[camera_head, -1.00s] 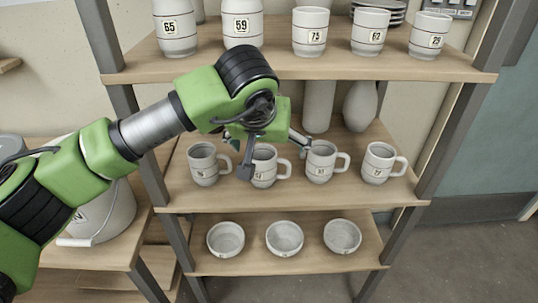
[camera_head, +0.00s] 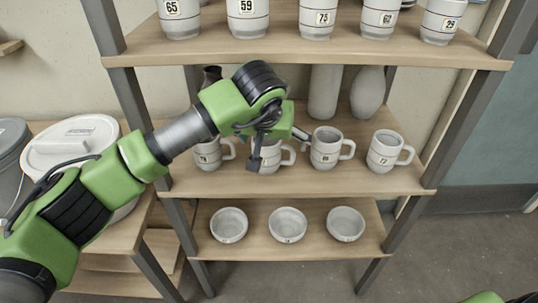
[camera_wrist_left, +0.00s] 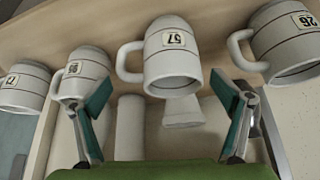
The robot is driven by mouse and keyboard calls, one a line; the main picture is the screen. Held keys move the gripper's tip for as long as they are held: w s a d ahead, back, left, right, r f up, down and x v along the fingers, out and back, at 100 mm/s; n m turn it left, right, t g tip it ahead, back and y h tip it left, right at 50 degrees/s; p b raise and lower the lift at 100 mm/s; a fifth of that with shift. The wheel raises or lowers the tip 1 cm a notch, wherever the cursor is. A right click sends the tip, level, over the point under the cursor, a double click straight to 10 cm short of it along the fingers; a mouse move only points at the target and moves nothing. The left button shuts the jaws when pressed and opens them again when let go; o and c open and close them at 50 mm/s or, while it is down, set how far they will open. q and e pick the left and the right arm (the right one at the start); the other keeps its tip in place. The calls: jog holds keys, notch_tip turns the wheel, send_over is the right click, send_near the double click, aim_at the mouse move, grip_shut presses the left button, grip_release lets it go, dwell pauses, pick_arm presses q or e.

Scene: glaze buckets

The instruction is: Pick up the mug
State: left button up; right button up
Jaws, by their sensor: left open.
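Several white mugs with dark rings and number labels stand in a row on the middle shelf (camera_head: 300,180), handles to the right in the head view. My left gripper (camera_head: 277,148) is open in front of the second mug from the left (camera_head: 268,160), partly hiding it. In the left wrist view, which looks upside down, the mug labelled 57 (camera_wrist_left: 176,62) appears between the open fingers (camera_wrist_left: 163,98), beyond their tips, with no clear contact. Its neighbours are the mug labelled 26 (camera_wrist_left: 285,45) and another mug (camera_wrist_left: 80,75). My right gripper is out of view.
Numbered cups (camera_head: 316,18) stand on the upper shelf (camera_head: 300,52), close above my arm. Vases (camera_head: 367,92) stand behind the mugs. Bowls (camera_head: 287,224) sit on the lower shelf. Grey shelf posts (camera_head: 130,100) flank the rack. A lidded white bucket (camera_head: 85,135) stands at left.

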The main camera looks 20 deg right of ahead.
pick_arm(q)
jog(key=c, duration=1.7)
jog(key=shift+c, duration=0.4)
jog(key=shift+r, duration=0.15)
